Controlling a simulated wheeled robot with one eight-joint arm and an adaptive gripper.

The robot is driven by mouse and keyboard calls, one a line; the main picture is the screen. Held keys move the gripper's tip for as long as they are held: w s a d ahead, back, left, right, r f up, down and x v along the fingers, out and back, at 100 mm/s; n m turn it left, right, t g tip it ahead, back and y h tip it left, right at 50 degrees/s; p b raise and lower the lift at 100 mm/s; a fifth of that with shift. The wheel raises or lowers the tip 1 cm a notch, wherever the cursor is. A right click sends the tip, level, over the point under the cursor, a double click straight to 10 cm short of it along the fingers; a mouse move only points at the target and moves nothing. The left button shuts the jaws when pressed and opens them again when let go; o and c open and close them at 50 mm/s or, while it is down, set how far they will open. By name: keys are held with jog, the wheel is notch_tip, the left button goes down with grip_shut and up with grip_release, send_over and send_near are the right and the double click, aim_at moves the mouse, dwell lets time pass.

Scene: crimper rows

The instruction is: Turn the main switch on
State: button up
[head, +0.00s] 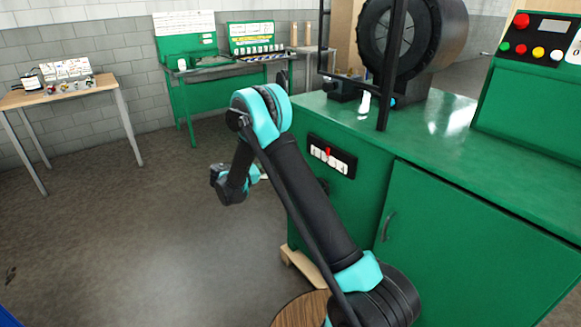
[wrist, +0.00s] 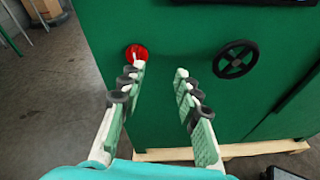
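A round red switch knob (wrist: 136,52) sits on the green cabinet face in the wrist view, just beyond the tip of my left finger, which covers its lower part. I cannot tell whether finger and knob touch, nor how the knob is turned. My gripper (wrist: 160,70) is open and empty, its two fingers apart, with plain green panel between the tips. In the head view my gripper is small and mostly hidden by my arm, left of the cabinet. The red knob cannot be made out there. A label panel with a red pointer (head: 328,152) shows on the cabinet front.
A black handwheel (wrist: 235,60) sits right of the red knob. The cabinet (head: 440,215) has a door with a handle and stands on a wooden pallet (wrist: 250,148). A wooden table (head: 60,93) and a green bench (head: 215,72) stand behind. The floor at left is clear.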

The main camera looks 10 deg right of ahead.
jog(key=a+f+n+t+h, duration=0.2)
jog(key=a+f+n, duration=0.15)
jog(key=a, duration=0.45)
jog(key=x, duration=1.7)
jog(key=shift+w+d+f, duration=0.25)
jog(key=shift+w+f, duration=0.05)
jog(key=shift+m, duration=0.25)
grip_shut()
